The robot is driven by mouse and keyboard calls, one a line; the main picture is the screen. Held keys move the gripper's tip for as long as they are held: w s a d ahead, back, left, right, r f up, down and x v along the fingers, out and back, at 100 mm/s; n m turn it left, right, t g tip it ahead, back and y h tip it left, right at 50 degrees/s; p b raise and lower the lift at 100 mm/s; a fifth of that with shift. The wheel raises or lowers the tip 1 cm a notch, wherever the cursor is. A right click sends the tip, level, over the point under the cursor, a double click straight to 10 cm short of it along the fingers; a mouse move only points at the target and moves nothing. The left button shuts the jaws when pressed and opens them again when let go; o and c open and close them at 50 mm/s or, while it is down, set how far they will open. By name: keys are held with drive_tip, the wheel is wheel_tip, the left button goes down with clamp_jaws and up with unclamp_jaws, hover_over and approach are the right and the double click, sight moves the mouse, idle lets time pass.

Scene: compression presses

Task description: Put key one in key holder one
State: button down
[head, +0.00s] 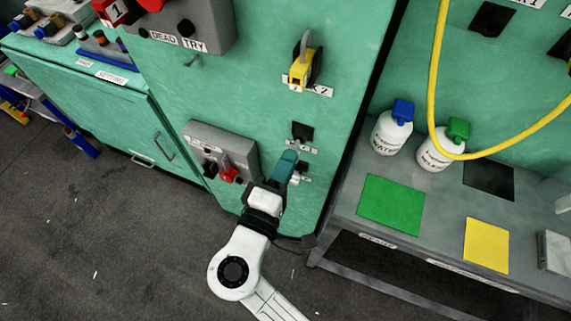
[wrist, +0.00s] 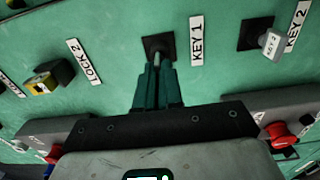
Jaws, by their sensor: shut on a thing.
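Key holder one is a black square socket (wrist: 158,47) on the green panel, beside the KEY 1 label (wrist: 197,40) in the wrist view. It also shows in the head view (head: 302,131). My gripper (wrist: 157,70) has its teal fingers closed together, with the tips at the lower edge of this holder. A small grey piece, seemingly key one (wrist: 157,58), shows between the fingertips and points at the socket; most of it is hidden. Whether it is inside the socket I cannot tell. In the head view my gripper (head: 289,157) is just below the holder.
A yellow padlock (head: 303,72) hangs higher on the panel. A grey control box with a red knob (head: 229,173) is left of my gripper. A bench with bottles (head: 391,130) stands right.

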drive_tip(key=shift+x, duration=0.85)
drive_tip(key=c, duration=1.2)
unclamp_jaws()
drive_tip(key=b+v, duration=0.1)
drive_tip(key=v, duration=0.9)
drive_tip(key=shift+s+b, duration=0.35)
drive_tip(key=shift+a, duration=0.1)
